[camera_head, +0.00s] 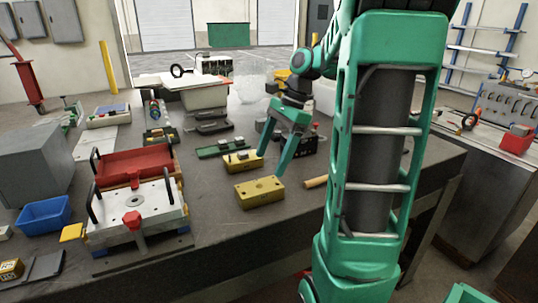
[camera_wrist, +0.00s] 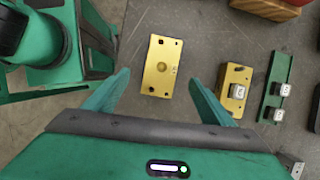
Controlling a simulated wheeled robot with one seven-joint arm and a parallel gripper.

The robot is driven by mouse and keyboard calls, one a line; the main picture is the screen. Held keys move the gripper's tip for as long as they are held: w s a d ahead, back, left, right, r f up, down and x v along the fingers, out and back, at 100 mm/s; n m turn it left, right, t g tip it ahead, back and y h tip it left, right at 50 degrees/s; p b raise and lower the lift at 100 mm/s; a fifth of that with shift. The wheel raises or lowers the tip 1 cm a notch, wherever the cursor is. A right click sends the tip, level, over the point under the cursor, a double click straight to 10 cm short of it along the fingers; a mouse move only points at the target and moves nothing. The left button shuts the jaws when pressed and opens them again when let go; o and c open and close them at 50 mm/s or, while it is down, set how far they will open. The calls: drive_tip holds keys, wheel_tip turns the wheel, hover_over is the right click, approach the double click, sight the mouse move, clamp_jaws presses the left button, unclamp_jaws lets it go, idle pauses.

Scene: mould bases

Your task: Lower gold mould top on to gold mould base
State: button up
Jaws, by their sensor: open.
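A gold block with a central hole and dark corner holes (camera_head: 259,191) lies flat on the dark table, and shows in the wrist view (camera_wrist: 162,66). A second gold block (camera_head: 238,166), bearing a pale cube on its upper face, sits behind it; in the wrist view it (camera_wrist: 236,88) is to the right. The two blocks are apart. I cannot tell for certain which is top and which is base. My gripper (camera_head: 271,163) is open and empty above the blocks. In the wrist view its fingers (camera_wrist: 158,82) are spread, with the holed block ahead between their tips.
A green plate (camera_head: 221,148) with pale cubes lies beyond the second gold block. A red and white mould with black handles (camera_head: 165,205) stands left, near a blue bin (camera_head: 43,214). A wooden handle (camera_head: 316,182) lies to the right. Bare table (camera_head: 215,225) surrounds the holed block.

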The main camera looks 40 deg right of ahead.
sight(259, 185)
drive_tip(key=shift+w+d, duration=0.15)
drive_tip(key=shift+d, duration=0.1)
drive_tip(key=shift+w+a+f+m, duration=0.1)
drive_tip(key=shift+a+f+m, duration=0.05)
drive_tip(key=shift+f+m, duration=0.15)
drive_tip(key=x, duration=1)
drive_tip(key=shift+r, duration=0.1)
drive_tip(key=c, duration=1.9)
drive_tip(key=shift+o, duration=0.2)
drive_tip(key=shift+r, duration=0.1)
drive_tip(key=shift+r, duration=1.4)
